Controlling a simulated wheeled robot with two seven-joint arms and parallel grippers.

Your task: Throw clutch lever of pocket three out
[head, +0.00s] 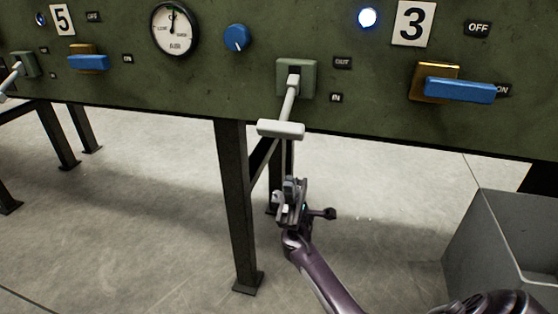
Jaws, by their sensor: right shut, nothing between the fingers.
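The clutch lever (282,129) of pocket three has a pale grey crossbar handle on a stem from a green slotted plate (309,80). The stem slants down and outward, with the crossbar below the plate. The OUT label (342,62) is at the upper right of the plate and the IN label (336,98) at its lower right. The number 3 plate (412,23) is to the right. My right gripper (290,188) is shut and empty, below the crossbar and seemingly apart from it. My left gripper is not in view.
A blue handle (459,91) sticks out at the right between OFF and ON labels. A blue knob (236,38) and an air gauge (174,28) are on the left. A dark table leg (236,205) stands beside my gripper. A grey bin (500,240) is at the lower right.

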